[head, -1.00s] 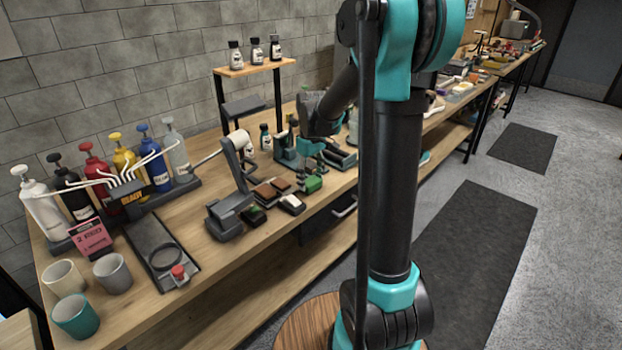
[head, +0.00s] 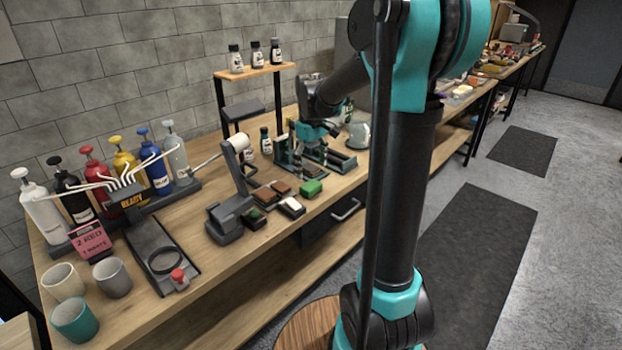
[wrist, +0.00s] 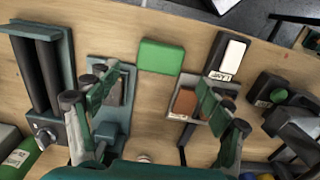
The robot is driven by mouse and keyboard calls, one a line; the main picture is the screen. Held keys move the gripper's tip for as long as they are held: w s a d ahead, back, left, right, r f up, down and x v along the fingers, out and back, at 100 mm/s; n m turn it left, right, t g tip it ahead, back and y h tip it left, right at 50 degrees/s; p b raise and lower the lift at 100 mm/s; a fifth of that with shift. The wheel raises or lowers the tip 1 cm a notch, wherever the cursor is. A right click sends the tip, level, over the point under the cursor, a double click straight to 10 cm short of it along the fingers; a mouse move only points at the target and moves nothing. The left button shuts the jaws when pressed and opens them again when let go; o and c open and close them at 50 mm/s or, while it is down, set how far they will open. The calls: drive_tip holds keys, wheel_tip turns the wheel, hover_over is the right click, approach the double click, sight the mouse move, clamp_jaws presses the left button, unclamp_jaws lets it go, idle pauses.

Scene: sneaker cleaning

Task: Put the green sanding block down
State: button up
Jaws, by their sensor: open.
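The green sanding block (head: 311,188) lies flat on the wooden bench, beside a small brown block (head: 281,187). In the wrist view the green block (wrist: 160,57) is at the upper middle, fully visible and touched by neither finger. My gripper (wrist: 157,100) is open and empty, with its fingers spread wide over the bench. In the head view my gripper (head: 316,142) is behind the green block, over the teal-and-black fixture; its fingertips are hard to make out there.
A long fixture with dark rollers (wrist: 40,75) stands at the left of the wrist view. Bare bench lies in front of the block.

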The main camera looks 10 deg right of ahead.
sight(311, 184)
wheel_tip(311, 184, up, 6)
drive_tip(key=s+d+f+m+t, duration=0.2)
drive_tip(key=s+f+m, duration=0.1)
drive_tip(key=s+f, duration=0.5)
drive_tip(key=s+d+f+m+t, duration=0.2)
drive_tip(key=s+f+m, duration=0.2)
drive_tip(key=s+f, duration=0.5)
drive_tip(key=s, duration=0.5)
drive_tip(key=shift+f, duration=0.2)
